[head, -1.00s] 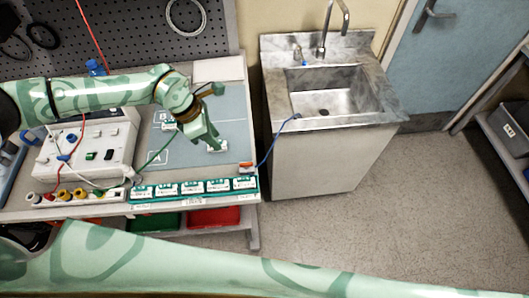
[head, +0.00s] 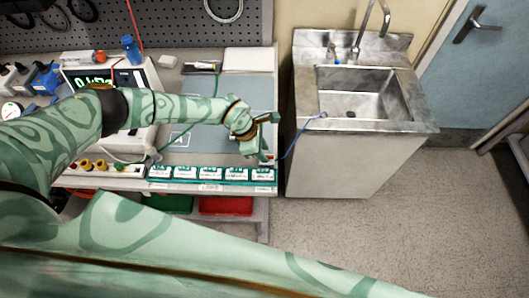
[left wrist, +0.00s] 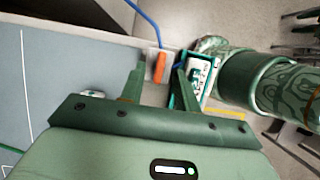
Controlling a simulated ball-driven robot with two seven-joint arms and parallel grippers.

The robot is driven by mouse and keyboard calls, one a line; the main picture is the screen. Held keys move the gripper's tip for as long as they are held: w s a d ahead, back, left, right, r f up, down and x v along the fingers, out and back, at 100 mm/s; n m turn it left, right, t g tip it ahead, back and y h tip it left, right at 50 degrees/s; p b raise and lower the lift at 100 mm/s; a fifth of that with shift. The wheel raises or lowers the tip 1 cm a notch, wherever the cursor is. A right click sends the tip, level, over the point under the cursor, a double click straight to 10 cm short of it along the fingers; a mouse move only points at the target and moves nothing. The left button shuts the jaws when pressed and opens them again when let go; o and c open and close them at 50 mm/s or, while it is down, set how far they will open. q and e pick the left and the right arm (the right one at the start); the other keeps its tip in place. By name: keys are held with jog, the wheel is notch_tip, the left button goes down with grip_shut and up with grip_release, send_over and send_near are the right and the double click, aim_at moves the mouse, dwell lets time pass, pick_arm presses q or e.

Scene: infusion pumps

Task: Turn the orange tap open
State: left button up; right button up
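The orange tap (left wrist: 159,67) shows in the left wrist view as a small orange bar on a pale block at the bench edge. A blue tube (left wrist: 148,20) runs close by it. My left gripper (left wrist: 158,76) is open, with one finger on each side of the tap in that picture. Whether the fingers touch it I cannot tell. In the head view my left gripper (head: 266,150) points down over the right front corner of the bench and hides the tap. My right gripper is not in view.
A row of green-framed white cards (head: 210,173) lies along the bench's front edge, close to the gripper. The blue tube (head: 300,135) leads to the metal sink (head: 360,95) at the right. A pump with a green display (head: 95,82) stands at the left.

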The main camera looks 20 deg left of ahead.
pick_arm(q)
jog(key=shift+w+d+f, duration=0.1)
jog(key=shift+d+f, duration=0.2)
jog(key=shift+f, duration=0.35)
grip_shut()
